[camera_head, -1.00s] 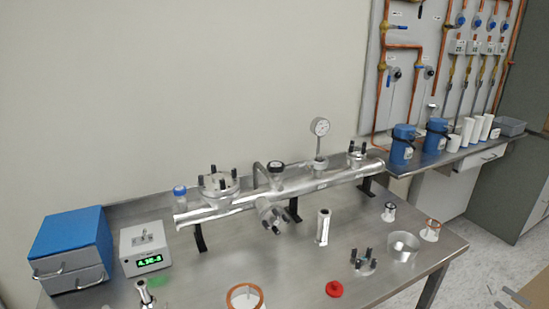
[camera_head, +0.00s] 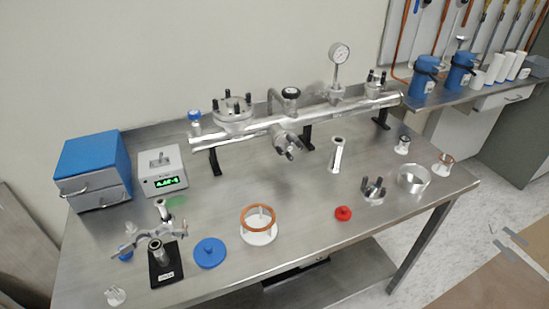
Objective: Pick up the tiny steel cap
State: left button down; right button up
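I cannot single out the tiny steel cap with certainty. Several small metal pieces stand on the steel table (camera_head: 320,235). A small pale, shiny piece (camera_head: 115,296) lies at the table's front left corner. A steel flange with dark studs (camera_head: 373,189) sits at the right, left of an open steel ring (camera_head: 413,178). A small steel fitting (camera_head: 404,144) stands on a white holder behind them. Neither of my grippers shows in the head view.
A steel tube manifold (camera_head: 300,118) with a gauge (camera_head: 339,53) spans the back. A blue box (camera_head: 92,165) and a display unit (camera_head: 161,172) stand left. A clamp stand (camera_head: 166,264), blue disc (camera_head: 210,252), copper ring (camera_head: 258,222) and red cap (camera_head: 343,213) are in front.

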aim_at(132, 228)
jog(key=u, duration=1.25)
